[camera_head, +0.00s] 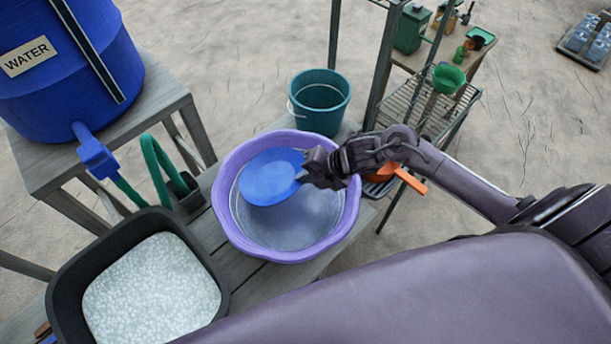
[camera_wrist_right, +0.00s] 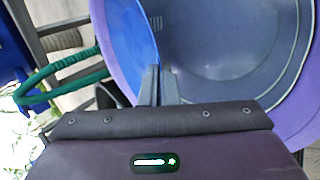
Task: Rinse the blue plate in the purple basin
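The purple basin (camera_head: 285,252) stands on a grey plank bench and holds what looks like clear water. The blue plate (camera_head: 268,178) is over the left and middle part of the basin, inside its rim outline in the head view. My right gripper (camera_head: 305,178) reaches in from the right and is shut on the plate's right edge. In the right wrist view, the fingers (camera_wrist_right: 158,88) are close together at the edge of the plate (camera_wrist_right: 128,35), with the basin (camera_wrist_right: 302,100) behind. I cannot tell whether the plate touches the water. My left gripper is not in view.
A black tub (camera_head: 67,300) of foamy white water stands left of the basin. A blue water barrel (camera_head: 60,90) with a tap and green hose (camera_head: 155,160) is at upper left. A teal bucket (camera_head: 320,100) stands behind the basin; an orange-handled item (camera_head: 410,180) is right.

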